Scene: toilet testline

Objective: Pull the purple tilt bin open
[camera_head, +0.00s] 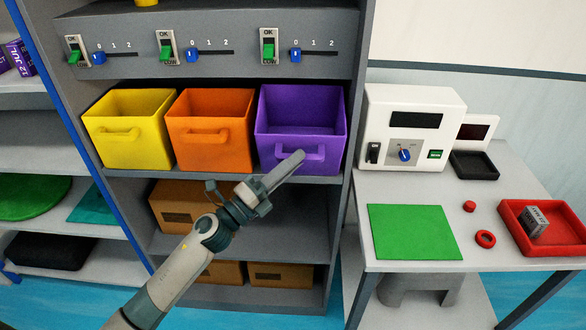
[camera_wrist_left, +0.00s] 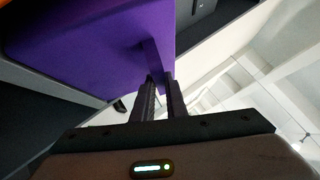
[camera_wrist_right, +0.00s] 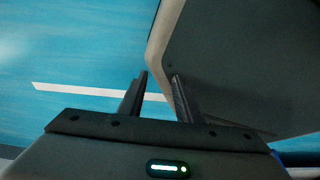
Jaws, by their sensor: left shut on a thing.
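The purple tilt bin (camera_head: 301,108) sits at the right end of a row of three bins on the shelf, with its open top showing a dark inside. Its handle (camera_head: 318,150) is on the front face. My left gripper (camera_head: 297,157) reaches up from below to this handle. In the left wrist view the fingers (camera_wrist_left: 160,82) are shut on the purple handle (camera_wrist_left: 154,62), below the purple bin wall (camera_wrist_left: 90,45). My right gripper (camera_wrist_right: 160,76) shows only in its own wrist view; its fingers are apart and empty.
An orange bin (camera_head: 211,130) and a yellow bin (camera_head: 128,130) stand to the left of the purple one. A switch panel (camera_head: 215,45) is above. Brown boxes (camera_head: 180,203) are below. A table (camera_head: 480,210) with a white device (camera_head: 412,125) stands at right.

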